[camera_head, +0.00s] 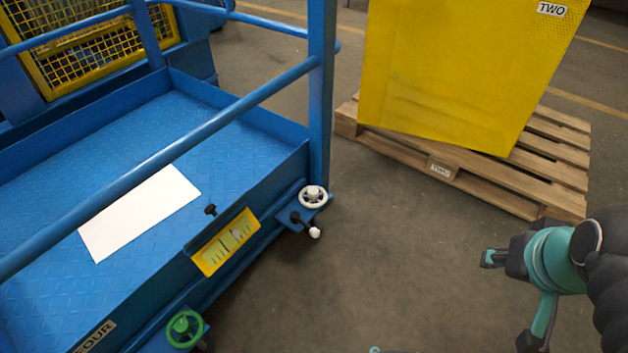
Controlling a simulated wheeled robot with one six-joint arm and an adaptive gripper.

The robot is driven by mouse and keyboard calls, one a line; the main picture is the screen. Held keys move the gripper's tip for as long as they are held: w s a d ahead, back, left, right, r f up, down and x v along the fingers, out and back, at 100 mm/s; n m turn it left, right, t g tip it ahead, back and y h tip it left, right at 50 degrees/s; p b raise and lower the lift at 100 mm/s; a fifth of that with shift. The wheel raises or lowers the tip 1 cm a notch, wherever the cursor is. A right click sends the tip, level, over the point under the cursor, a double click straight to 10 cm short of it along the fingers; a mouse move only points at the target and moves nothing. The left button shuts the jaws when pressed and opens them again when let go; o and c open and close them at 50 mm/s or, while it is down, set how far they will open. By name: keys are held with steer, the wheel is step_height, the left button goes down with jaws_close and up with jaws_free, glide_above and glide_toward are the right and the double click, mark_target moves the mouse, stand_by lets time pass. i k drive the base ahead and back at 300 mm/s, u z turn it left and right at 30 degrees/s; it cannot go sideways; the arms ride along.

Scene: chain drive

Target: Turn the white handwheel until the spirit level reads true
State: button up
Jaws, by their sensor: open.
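The white handwheel (313,196) sits on a small blue bracket at the near right corner of the blue platform, beside the upright post. A crank with a white knob (314,232) hangs just below it. A yellow panel (211,258) with pale green markings is on the platform's side, left of the handwheel; it may be the spirit level, but its reading is too small to tell. My gripper (508,300) is at the lower right, over the floor. Its teal fingers are spread apart with nothing between them. It is well to the right of the handwheel and apart from it.
A green handwheel (184,328) is lower left on the platform's side. A white sheet (140,214) lies on the platform, under a blue rail (170,155). A wooden pallet (470,174) bears a yellow block (455,75) at the back right. Bare floor (400,265) lies between handwheel and gripper.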

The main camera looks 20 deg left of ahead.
mark_target(313, 194)
steer(key=u, duration=0.6)
steer(key=i, duration=0.8)
steer(key=u, duration=0.7)
